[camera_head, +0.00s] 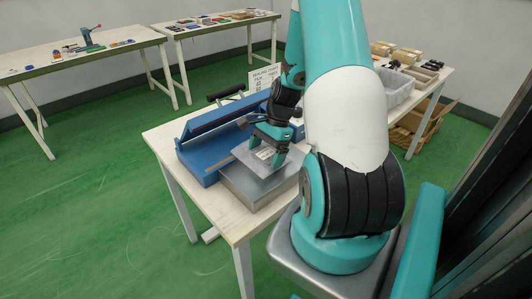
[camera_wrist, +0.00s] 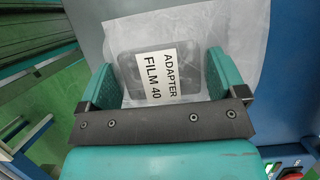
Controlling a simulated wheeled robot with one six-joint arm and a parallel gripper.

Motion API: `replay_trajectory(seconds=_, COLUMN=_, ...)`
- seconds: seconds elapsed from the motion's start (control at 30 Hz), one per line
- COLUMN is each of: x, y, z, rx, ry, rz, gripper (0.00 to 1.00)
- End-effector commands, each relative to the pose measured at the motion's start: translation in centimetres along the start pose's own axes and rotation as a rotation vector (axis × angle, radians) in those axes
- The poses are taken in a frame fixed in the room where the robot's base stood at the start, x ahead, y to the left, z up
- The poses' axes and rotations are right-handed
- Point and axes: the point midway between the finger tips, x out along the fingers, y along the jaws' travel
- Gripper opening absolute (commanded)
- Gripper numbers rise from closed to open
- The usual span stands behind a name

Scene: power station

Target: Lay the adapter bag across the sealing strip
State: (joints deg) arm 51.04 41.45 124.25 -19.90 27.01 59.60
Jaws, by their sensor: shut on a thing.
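The adapter bag is a clear, whitish pouch with a dark grey piece and a white label reading "ADAPTER FILM 40" (camera_wrist: 160,75). In the head view the bag (camera_head: 244,153) is over the silver box at the sealer's front; I cannot tell whether it touches the box. My gripper (camera_head: 268,149) points down and is shut on the bag, with one finger on each side of the label in the wrist view (camera_wrist: 162,72). The blue sealer (camera_head: 198,155) has a long blue bar and a black handle (camera_head: 226,93).
The silver box (camera_head: 262,186) and sealer stand on a white table (camera_head: 163,137). A sign (camera_head: 263,76) stands behind the sealer. A grey bin (camera_head: 398,88) and small boxes are at the right. A red button (camera_wrist: 292,176) shows in the wrist view. Other tables stand behind.

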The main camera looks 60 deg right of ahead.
Motion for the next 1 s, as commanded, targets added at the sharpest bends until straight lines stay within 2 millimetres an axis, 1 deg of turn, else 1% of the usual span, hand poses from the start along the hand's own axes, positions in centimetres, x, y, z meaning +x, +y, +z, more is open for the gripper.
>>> replay_trajectory(seconds=0.37, x=0.5, y=0.0, z=-0.2, rx=-0.001, ry=0.001, rz=-0.001, gripper=0.64)
replay_trajectory(seconds=0.4, x=0.4, y=0.0, z=-0.2, rx=-0.001, ry=0.001, rz=-0.001, gripper=0.97)
replay_trajectory(seconds=0.43, x=0.4, y=0.0, z=-0.2, rx=-0.001, ry=0.001, rz=-0.001, gripper=1.00)
replay_trajectory(seconds=0.67, x=0.3, y=0.0, z=-0.1, rx=-0.001, ry=0.001, rz=-0.001, gripper=1.00)
replay_trajectory(seconds=0.77, x=-0.4, y=-0.1, z=-0.1, rx=-0.001, ry=0.002, rz=-0.002, gripper=1.00)
replay_trajectory(seconds=0.87, x=-1.9, y=-0.1, z=-0.1, rx=0.000, ry=0.003, rz=-0.004, gripper=1.00)
replay_trajectory(seconds=1.0, x=-5.1, y=-0.1, z=-0.1, rx=-0.001, ry=0.006, rz=-0.006, gripper=1.00)
